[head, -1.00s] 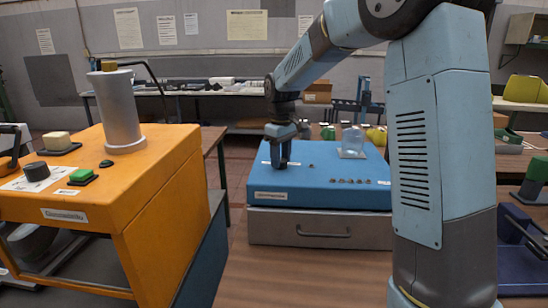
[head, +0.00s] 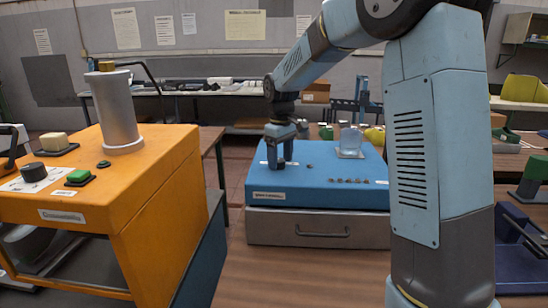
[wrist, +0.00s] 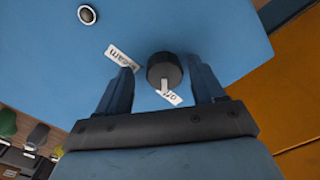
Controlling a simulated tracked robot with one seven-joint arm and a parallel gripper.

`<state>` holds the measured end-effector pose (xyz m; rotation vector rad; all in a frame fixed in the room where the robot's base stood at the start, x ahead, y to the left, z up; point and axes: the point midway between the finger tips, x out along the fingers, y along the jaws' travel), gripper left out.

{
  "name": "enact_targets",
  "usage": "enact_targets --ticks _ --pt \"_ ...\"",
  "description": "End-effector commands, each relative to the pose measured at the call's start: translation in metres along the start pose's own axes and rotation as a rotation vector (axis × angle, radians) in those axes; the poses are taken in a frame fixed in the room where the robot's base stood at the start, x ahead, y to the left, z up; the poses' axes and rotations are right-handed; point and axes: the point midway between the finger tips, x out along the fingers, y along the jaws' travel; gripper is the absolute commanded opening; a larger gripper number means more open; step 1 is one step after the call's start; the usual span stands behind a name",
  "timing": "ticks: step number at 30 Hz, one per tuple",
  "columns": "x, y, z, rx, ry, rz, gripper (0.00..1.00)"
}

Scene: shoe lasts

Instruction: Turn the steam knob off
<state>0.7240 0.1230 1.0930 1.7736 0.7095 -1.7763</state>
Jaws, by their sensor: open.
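The steam knob (wrist: 163,69) is a round black knob on the blue machine's top (head: 330,178). Its white pointer mark (wrist: 164,87) reaches toward the "off" label (wrist: 171,97). The "steam" label (wrist: 120,57) lies on the other side, toward the upper left in the wrist view. My gripper (wrist: 161,76) is open, with one finger on each side of the knob and a visible gap on both sides.
An orange machine (head: 150,180) with a grey cylinder (head: 116,110) stands at left.

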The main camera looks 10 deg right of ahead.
Motion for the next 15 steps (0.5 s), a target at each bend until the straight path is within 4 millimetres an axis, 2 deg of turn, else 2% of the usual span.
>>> enact_targets --ticks 4,8,15 --pt "-0.004 0.0 -0.001 -0.001 0.002 0.0 0.68" --pt "-0.018 0.0 -0.002 -0.001 0.003 0.001 0.68" --pt "-0.064 0.001 -0.002 -0.001 0.003 0.001 0.68"
